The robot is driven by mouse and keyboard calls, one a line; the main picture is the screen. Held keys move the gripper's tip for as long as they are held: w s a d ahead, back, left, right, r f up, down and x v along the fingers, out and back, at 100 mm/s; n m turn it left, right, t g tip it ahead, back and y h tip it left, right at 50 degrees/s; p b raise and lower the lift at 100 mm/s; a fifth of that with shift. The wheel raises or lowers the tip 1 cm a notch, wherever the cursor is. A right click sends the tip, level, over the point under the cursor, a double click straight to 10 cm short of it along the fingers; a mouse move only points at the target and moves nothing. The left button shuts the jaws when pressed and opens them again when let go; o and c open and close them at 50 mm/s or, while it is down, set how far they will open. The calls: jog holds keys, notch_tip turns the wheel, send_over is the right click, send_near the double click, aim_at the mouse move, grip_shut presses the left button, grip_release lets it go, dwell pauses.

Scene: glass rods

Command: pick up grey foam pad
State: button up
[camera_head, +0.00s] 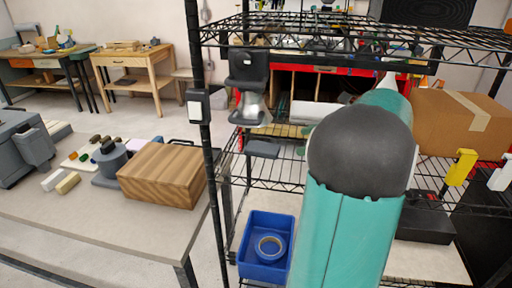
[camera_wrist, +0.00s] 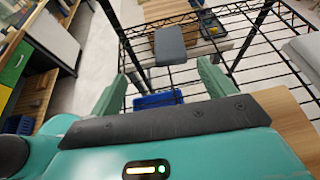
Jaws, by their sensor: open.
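The grey foam pad (camera_head: 262,149) is a small flat dark-grey block on the middle wire shelf in the head view, left of my arm. In the wrist view the pad (camera_wrist: 170,45) shows ahead of my gripper (camera_wrist: 167,75), roughly centred between the two green fingers and beyond their tips. The fingers are spread apart with nothing between them, and they do not touch the pad. In the head view my teal arm and its dark joint hide most of my gripper; only small green tips show to the right of the pad.
Wire rack posts and an upper shelf (camera_head: 350,35) frame the space. A grey and clear device (camera_head: 248,75) stands above the pad. A blue bin (camera_head: 266,245) with a tape roll sits below. A cardboard box (camera_head: 455,120) is at right, a wooden block (camera_head: 163,173) on the left table.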

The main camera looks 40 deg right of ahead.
jog(key=shift+w+d+f+m, duration=0.15)
jog(key=shift+w+d, duration=0.05)
jog(key=shift+d, duration=0.35)
jog(key=shift+w+d+f+m, duration=0.15)
jog(key=shift+d, duration=0.4)
send_near(263, 147)
jog(key=x, duration=0.3)
jog(key=shift+w+f, duration=0.2)
jog(key=shift+f, duration=0.1)
jog(key=shift+w+a, duration=0.15)
jog(key=shift+a, duration=0.2)
jog(key=x, duration=0.4)
jog(key=shift+w+f, duration=0.1)
jog(key=shift+w, duration=0.2)
jog(key=c, duration=1.1)
jog(key=shift+o, duration=0.2)
